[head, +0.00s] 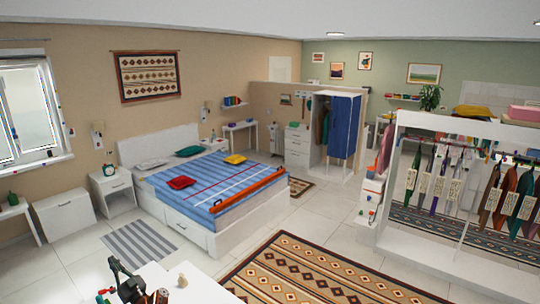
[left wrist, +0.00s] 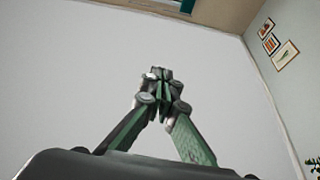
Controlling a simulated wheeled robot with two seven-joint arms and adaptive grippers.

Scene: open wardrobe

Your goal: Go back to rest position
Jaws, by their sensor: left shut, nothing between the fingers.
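My left gripper (head: 112,262) shows at the bottom left of the head view, dark and raised in front of the room. In the left wrist view its two grey-green fingers (left wrist: 160,76) meet at the tips; it is shut and empty. Behind the fingers is a plain pale surface, and nothing touches them. My right gripper is in neither view.
A white surface (head: 205,291) lies at the bottom, near the gripper. Beyond are a patterned rug (head: 310,272), a bed with a blue striped cover (head: 205,190) and an open white wardrobe (head: 400,238) with hanging clothes at the right. Tiled floor lies between.

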